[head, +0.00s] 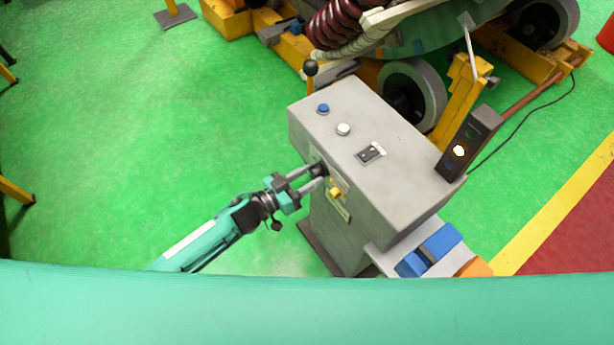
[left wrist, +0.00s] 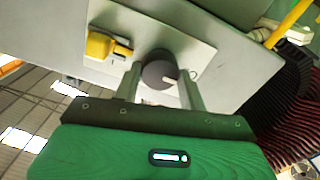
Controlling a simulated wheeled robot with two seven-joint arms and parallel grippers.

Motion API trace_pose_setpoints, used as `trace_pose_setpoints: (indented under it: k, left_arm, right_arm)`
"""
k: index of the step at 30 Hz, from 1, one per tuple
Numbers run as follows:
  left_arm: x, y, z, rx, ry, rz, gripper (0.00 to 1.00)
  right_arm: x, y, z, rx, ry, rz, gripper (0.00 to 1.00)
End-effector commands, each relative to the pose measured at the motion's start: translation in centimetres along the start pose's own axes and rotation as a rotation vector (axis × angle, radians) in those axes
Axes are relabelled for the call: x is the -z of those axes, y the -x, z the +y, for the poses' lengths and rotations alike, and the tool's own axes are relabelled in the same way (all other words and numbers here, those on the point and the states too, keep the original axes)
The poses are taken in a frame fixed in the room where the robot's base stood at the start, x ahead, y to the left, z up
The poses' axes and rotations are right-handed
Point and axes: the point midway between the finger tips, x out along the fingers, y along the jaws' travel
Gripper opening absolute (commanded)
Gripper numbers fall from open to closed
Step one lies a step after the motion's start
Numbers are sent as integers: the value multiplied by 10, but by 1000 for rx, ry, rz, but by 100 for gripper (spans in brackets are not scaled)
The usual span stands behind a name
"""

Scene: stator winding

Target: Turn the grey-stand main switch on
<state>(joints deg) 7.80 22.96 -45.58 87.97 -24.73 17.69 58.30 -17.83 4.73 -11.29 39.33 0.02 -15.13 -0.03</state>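The grey stand (head: 375,165) is a box-topped cabinet on a column. On its left-facing side is a round dark rotary knob (head: 319,169), the main switch. In the left wrist view the knob (left wrist: 160,70) sits on a light plate, and its white mark points to the picture's right. My left gripper (head: 310,179) reaches it from the left. In the left wrist view its fingers (left wrist: 160,85) lie one on each side of the knob, seemingly touching it. The knob is partly hidden by the gripper in the head view. My right gripper is in neither view.
A yellow handle (head: 336,192) sits beside the knob. The stand's top carries a blue button (head: 323,108), a white button (head: 343,129) and a black rocker panel (head: 371,153). A dark lamp box (head: 468,145) glows at its right. Green floor (head: 140,140) to the left is clear.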

Motion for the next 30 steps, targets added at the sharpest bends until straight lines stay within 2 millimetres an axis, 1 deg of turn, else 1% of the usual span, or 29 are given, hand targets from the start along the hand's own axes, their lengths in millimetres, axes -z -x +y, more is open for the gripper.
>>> trace_pose_setpoints:
  k: [8, 14, 25, 30]
  left_arm:
    - [0, 0, 0, 0, -22, 0, 19]
    - [0, 0, 0, 0, -106, 0, 19]
    - [-1, 0, 0, 1, -421, 0, 19]
    - [-1, 0, 0, 0, -584, 0, 19]
  right_arm:
    - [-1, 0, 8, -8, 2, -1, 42]
    - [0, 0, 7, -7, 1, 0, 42]
    - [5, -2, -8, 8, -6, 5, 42]
    - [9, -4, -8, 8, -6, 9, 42]
